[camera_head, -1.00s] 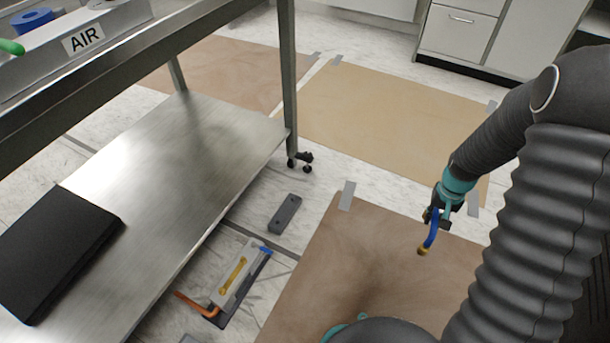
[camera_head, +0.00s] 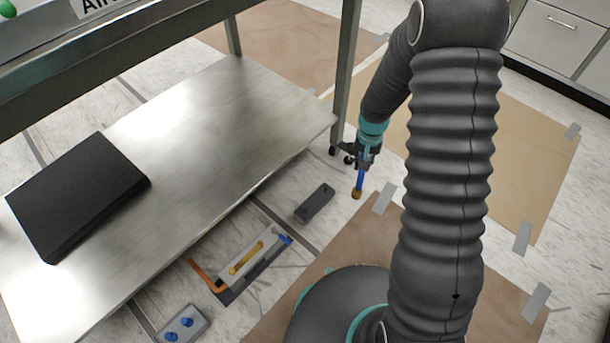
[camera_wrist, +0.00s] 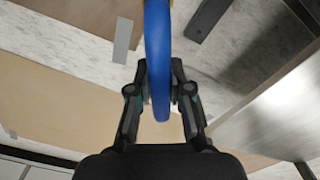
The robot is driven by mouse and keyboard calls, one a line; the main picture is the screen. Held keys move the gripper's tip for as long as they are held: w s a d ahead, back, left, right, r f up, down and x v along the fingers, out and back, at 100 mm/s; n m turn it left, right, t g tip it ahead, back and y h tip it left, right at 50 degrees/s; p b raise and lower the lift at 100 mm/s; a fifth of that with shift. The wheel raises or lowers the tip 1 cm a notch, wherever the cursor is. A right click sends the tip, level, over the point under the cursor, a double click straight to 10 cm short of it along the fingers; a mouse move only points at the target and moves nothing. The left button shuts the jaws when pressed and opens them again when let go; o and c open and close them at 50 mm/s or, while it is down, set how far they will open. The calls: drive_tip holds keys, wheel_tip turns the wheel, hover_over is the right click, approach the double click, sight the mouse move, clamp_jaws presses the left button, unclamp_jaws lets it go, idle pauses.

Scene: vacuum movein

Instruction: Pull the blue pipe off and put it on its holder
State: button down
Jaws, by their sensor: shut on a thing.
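My gripper (camera_head: 367,152) is shut on the blue pipe (camera_head: 360,180), which hangs down from it with a brass-coloured lower end. They are in the air by the table leg, up and to the right of a dark grey block (camera_head: 314,203) on the floor. In the wrist view the curved blue pipe (camera_wrist: 157,50) runs between the two fingers of my gripper (camera_wrist: 160,92). A floor unit (camera_head: 252,258) carries a yellow handle-like piece, an orange pipe and a blue part. A grey plate with two blue knobs (camera_head: 182,325) lies at the bottom. I cannot tell which one is the holder.
A metal table with a lower shelf (camera_head: 215,120) fills the left, and its leg (camera_head: 346,80) is close to my gripper. A black flat box (camera_head: 78,190) lies on the shelf. Taped brown sheets cover floor at the right and back. Drawers (camera_head: 560,35) stand far right.

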drive_tip(key=w+a+f+m+b, duration=0.2)
drive_tip(key=a+f+m+b, duration=0.3)
drive_tip(key=a+f, duration=0.8)
drive_tip(key=shift+w+a+f+m+b, duration=0.3)
drive_tip(key=shift+f+b, duration=0.55)
drive_tip(key=shift+f, duration=1)
drive_tip(key=shift+f+b, duration=0.6)
drive_tip(key=shift+f, duration=0.6)
idle(0.4)
drive_tip(key=c, duration=1)
unclamp_jaws()
wheel_tip(320, 180, up, 12)
drive_tip(key=shift+s, duration=0.1)
